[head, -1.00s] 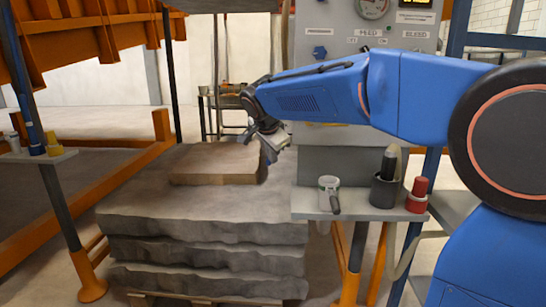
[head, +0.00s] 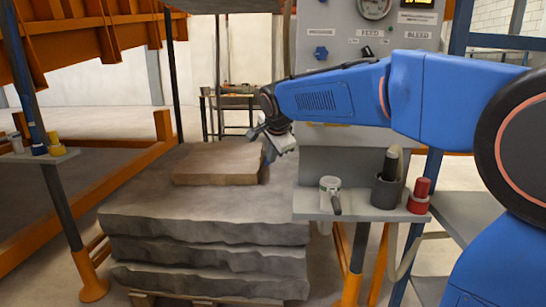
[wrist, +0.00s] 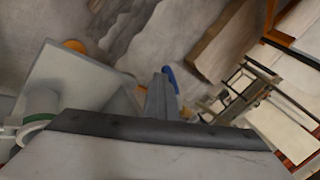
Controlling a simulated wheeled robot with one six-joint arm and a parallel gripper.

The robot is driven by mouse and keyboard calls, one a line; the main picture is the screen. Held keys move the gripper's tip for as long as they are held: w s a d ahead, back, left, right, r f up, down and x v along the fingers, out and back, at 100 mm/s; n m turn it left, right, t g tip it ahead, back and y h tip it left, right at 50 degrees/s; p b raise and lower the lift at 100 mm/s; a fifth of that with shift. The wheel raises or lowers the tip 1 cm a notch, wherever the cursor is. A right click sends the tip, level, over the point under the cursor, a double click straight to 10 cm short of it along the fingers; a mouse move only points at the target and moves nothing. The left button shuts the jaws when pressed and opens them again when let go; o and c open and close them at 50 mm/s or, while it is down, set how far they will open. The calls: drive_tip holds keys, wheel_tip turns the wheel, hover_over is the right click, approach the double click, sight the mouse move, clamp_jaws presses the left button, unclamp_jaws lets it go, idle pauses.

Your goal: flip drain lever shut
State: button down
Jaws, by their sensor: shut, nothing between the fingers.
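No lever in the head view can be clearly told as the drain lever. A small blue-ended part (wrist: 170,79) shows in the wrist view beside a grey upright piece; I cannot tell whether it is the lever. My gripper (head: 268,153) points down at the left side of the grey control cabinet, beside the brown slab. It is shut and empty. Its fingertips are small and partly hidden in the head view, so contact with anything cannot be told. The dark edge and pale body across the bottom of the wrist view hide what lies under them.
The grey control cabinet (head: 345,165) carries a gauge, a blue knob (head: 321,52) and a small black lever (head: 367,51). A shelf (head: 345,208) holds a white mug, a dark cup and a red can. The brown slab (head: 218,166) lies on stacked grey stone (head: 205,230).

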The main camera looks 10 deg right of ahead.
drive_tip(key=y, duration=0.2)
drive_tip(key=a+m+t+y, duration=0.1)
drive_tip(key=shift+w+r, duration=0.2)
drive_tip(key=shift+r, duration=0.05)
drive_tip(key=shift+w+a+r, duration=0.15)
drive_tip(key=shift+a+r, duration=0.3)
drive_tip(key=shift+r, duration=0.15)
drive_tip(key=shift+d, duration=0.15)
idle(1.5)
drive_tip(key=shift+s+d+f, duration=0.1)
drive_tip(key=shift+s+d, duration=0.2)
drive_tip(key=shift+d, duration=0.35)
